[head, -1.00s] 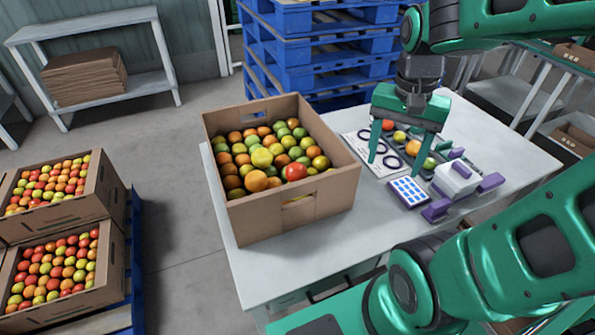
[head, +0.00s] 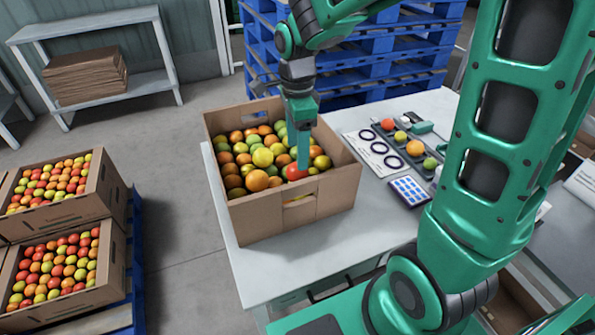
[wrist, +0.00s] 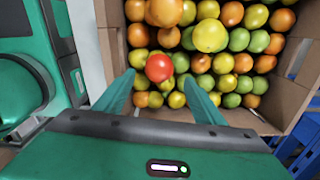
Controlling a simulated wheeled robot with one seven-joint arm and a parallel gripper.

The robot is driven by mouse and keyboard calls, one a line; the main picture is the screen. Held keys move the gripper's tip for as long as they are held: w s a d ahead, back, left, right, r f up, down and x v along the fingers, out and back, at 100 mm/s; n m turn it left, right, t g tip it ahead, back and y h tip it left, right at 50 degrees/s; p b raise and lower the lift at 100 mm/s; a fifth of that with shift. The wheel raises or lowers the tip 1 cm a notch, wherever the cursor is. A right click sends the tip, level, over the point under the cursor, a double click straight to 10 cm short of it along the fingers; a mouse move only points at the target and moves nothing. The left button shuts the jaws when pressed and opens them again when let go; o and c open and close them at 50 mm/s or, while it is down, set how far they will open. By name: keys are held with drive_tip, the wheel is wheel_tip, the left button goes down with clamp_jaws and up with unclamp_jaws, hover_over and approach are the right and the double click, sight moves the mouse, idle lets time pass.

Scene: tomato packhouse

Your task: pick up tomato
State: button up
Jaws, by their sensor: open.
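A cardboard box (head: 245,222) full of red, orange, yellow and green tomatoes stands on the white table. A red tomato (head: 295,172) lies on top of the pile near the box's right side; it also shows in the wrist view (wrist: 158,68). My gripper (wrist: 168,88) is open and empty above the box, its fingers reaching down near the red tomato. In the wrist view the red tomato lies just beyond the fingertips, closer to the left finger. In the head view one finger partly hides the tomatoes beside it.
Right of the box are a ring-printed card (head: 379,152), a tray with several tomatoes (head: 410,143) and a blue-and-white keypad (head: 409,190). Blue pallets (head: 350,65) are stacked behind the table. Filled boxes (head: 88,215) stand at left. The box walls surround the pile closely.

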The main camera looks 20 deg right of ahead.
sight(297, 172)
drive_tip(key=shift+f, duration=3.85)
drive_tip(key=shift+c, duration=0.7)
drive_tip(key=c, duration=0.6)
